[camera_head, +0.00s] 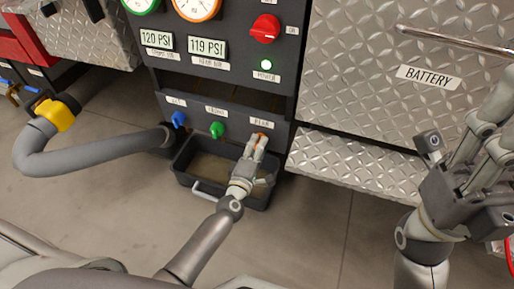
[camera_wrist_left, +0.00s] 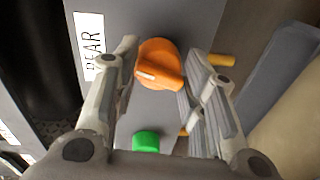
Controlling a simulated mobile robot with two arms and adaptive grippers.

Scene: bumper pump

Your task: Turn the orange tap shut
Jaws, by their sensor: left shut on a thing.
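The orange tap (camera_wrist_left: 158,62) sits on the dark grey panel, beside a label whose visible letters read "EAR" in the left wrist view. My left gripper (camera_wrist_left: 160,85) has one finger on each side of the tap and is shut on it. In the head view my left gripper (camera_head: 256,142) reaches the panel's lower right, and its fingers hide most of the tap. My right gripper (camera_head: 485,125) is raised at the right edge of the head view, in front of the battery cabinet, with its fingers spread apart and nothing between them.
A green tap (camera_head: 217,130) and a blue tap (camera_head: 178,119) are left of the orange one. A black tray (camera_head: 262,201) stands on the floor below. A thick grey hose (camera_head: 80,158) curves at the left. A red knob (camera_head: 265,28) is above. The diamond-plate battery cabinet (camera_head: 350,75) is right.

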